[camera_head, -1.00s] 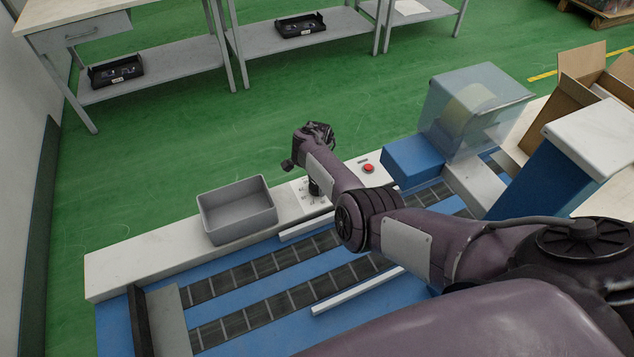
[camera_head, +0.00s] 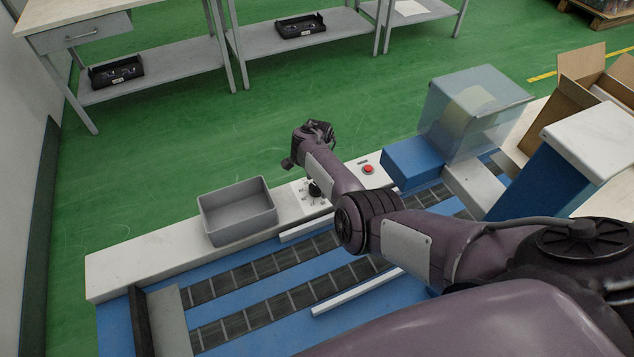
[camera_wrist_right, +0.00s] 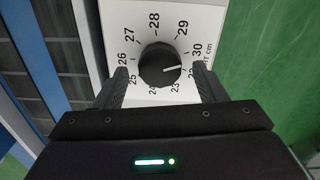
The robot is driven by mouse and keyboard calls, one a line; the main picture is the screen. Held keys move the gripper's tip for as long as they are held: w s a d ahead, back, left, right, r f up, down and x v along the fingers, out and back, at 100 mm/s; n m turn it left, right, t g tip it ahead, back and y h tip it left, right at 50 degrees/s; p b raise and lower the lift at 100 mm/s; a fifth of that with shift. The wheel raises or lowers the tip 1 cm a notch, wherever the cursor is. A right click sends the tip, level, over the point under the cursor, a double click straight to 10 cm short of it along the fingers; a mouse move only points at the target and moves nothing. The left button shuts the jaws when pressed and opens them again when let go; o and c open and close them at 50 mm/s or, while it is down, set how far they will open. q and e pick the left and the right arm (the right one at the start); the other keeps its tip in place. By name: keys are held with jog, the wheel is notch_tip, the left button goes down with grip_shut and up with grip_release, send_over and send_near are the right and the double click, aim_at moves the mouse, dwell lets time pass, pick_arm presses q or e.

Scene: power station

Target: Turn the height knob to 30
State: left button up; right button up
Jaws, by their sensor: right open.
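The height knob (camera_wrist_right: 160,65) is a round black dial with a white pointer line on a white panel in the right wrist view. Numbers from about 22 to 30 ring it. The pointer faces right, between the 30 mark and the low end of the scale near 22. My right gripper (camera_wrist_right: 160,76) is open, with one finger on each side of the knob and gaps visible at both sides. In the head view the knob (camera_head: 315,189) shows beside my right arm, on the white ledge. My left gripper is out of view.
A grey bin (camera_head: 237,211) stands on the ledge left of the knob. A red button (camera_head: 368,169) is just right of it. Conveyor tracks (camera_head: 262,312) run in front. A clear-covered blue machine (camera_head: 470,110) and an open cardboard box (camera_head: 585,75) stand on the right.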

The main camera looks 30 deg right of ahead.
notch_tip(320, 180, up, 7)
jog(key=shift+f+p, duration=0.1)
jog(key=shift+p, duration=0.95)
